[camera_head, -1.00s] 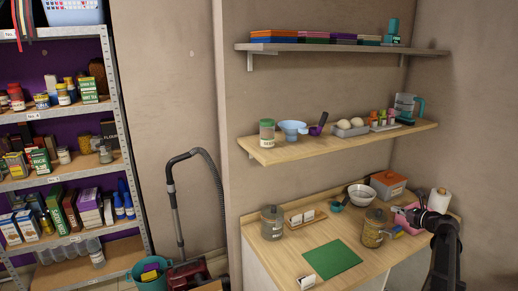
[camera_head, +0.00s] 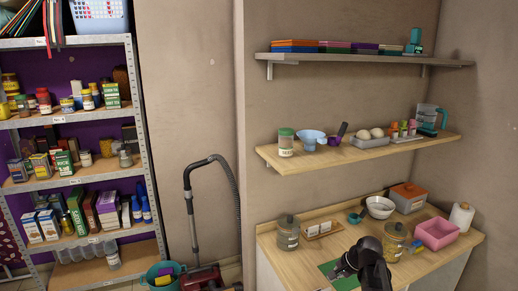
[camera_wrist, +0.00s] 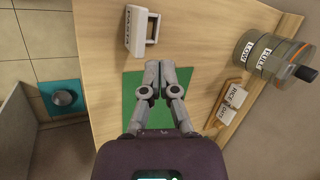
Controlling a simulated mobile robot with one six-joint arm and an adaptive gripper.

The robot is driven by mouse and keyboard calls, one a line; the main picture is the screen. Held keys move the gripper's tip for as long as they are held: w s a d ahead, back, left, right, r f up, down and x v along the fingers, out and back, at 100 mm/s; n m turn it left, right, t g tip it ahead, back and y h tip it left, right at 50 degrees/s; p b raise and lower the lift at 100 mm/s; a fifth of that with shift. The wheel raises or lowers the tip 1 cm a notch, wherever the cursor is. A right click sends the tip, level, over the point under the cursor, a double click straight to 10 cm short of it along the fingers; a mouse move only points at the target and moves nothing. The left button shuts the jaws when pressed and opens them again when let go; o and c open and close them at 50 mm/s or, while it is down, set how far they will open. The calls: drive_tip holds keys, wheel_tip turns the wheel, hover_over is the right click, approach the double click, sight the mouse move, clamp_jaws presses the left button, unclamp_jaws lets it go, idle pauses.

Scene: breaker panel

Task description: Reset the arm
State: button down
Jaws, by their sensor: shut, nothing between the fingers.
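My gripper (camera_wrist: 154,78) points down over the green mat (camera_wrist: 133,88) on the wooden counter, with its two fingers together and nothing between them. In the head view my dark arm rises from the lower right and its end (camera_head: 341,270) covers much of the green mat (camera_head: 326,267). The fingertips are hard to make out there. In the wrist view the gripper is above the mat; I cannot tell the exact height.
A white labelled box (camera_wrist: 140,32) stands beside the mat. A vacuum cleaner (camera_head: 189,232) stands left.

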drive_tip(key=s+a+f+n+g+h, duration=0.2)
drive_tip(key=s+a+n+g+h, duration=0.1)
drive_tip(key=s+a+n, duration=0.4)
drive_tip(key=s+n+h, duration=0.1)
drive_tip(key=s+n, duration=0.2)
drive_tip(key=s, duration=0.2)
drive_tip(key=shift+a+f+h, duration=0.15)
drive_tip(key=shift+a+h, duration=0.05)
drive_tip(key=shift+h, duration=0.2)
idle(0.9)
